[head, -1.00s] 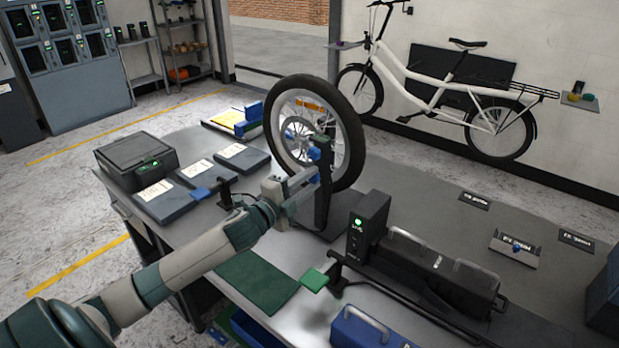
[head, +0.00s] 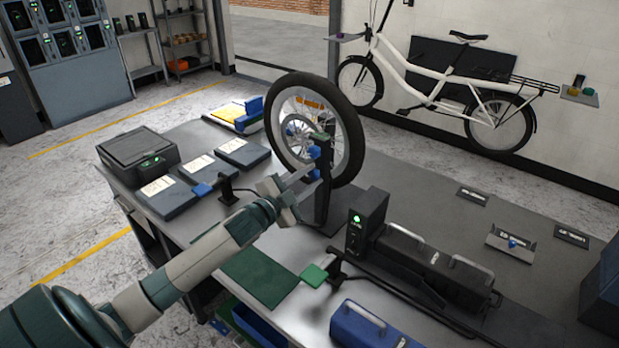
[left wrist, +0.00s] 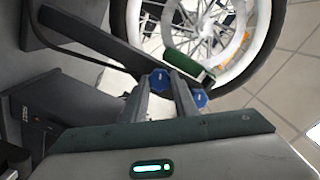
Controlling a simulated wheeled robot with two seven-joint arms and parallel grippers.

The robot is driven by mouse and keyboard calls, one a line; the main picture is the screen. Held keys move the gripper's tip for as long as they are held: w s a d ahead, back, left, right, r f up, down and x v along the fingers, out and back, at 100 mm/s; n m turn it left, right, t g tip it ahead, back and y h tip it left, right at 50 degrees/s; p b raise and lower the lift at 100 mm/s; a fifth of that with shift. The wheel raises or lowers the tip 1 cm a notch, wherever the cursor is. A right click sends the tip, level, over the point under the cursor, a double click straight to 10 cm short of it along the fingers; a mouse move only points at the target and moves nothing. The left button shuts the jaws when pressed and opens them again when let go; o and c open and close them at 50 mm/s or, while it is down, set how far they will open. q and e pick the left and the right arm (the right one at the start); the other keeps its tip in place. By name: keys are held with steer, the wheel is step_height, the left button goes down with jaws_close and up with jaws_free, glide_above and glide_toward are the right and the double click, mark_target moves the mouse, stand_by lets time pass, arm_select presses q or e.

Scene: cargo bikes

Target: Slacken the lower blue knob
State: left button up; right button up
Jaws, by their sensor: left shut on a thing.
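The lower blue knob (head: 314,174) is on the dark upright stand (head: 323,200) beside the spoked wheel (head: 345,120). The upper blue knob (head: 313,152) sits just above it. My left gripper (head: 310,172) reaches in from the left and is shut on the lower knob. In the left wrist view the lower knob (left wrist: 158,80) shows between the ends of the fingers, partly covered by them. The upper knob (left wrist: 200,98) is outside the fingers, on the right. My right gripper is not in view.
A black case (head: 138,150) and several dark labelled trays (head: 242,153) lie left on the bench. A black unit with handles (head: 430,262), a green pad (head: 313,276) and a blue box (head: 368,330) are at the front right.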

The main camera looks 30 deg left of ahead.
arm_select(q)
steer(key=o, duration=1.1)
steer(key=shift+c, duration=0.2)
steer(key=shift+s, duration=0.1)
steer(key=shift+s+a+f+b, duration=0.15)
steer(key=shift+s+b, duration=0.2)
steer(key=shift+s, duration=0.4)
steer(key=s+a+b, duration=0.1)
steer(key=s+b, duration=0.3)
steer(key=s, duration=1.1)
steer(key=shift+s, duration=0.35)
steer(key=shift+a, duration=0.1)
